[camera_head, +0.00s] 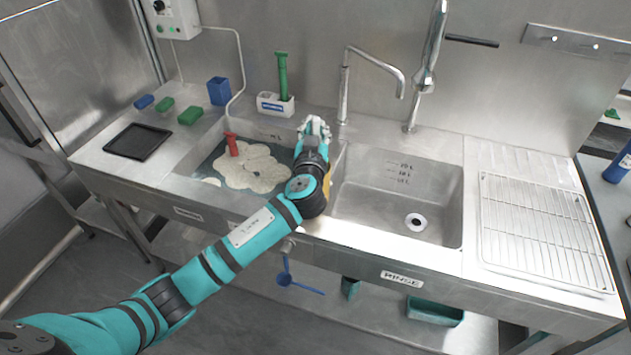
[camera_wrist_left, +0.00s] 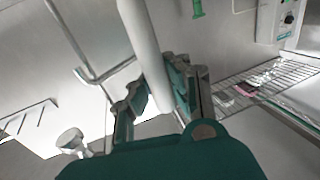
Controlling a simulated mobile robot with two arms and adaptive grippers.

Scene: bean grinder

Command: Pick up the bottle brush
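The bottle brush seems to be the upright green handle (camera_head: 282,75) standing in a white holder (camera_head: 275,104) with a blue label, on the ledge behind the sinks; its lower end is hidden. My left gripper (camera_head: 315,127) is over the divider between the two basins, in front and to the right of the holder, apart from the brush. In the left wrist view its fingers (camera_wrist_left: 157,100) stand apart, so it looks open. A thick pale cylinder (camera_wrist_left: 143,45) crosses between or behind them; I cannot tell what it is. My right gripper is out of view.
A tap (camera_head: 345,95) and a tall spray tap (camera_head: 426,75) stand behind the basins. The left basin holds foam (camera_head: 255,172) and a red-handled thing (camera_head: 232,145). A blue container (camera_head: 219,91), green blocks (camera_head: 190,115) and a black tray (camera_head: 138,141) are left. The right basin (camera_head: 395,195) is empty.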

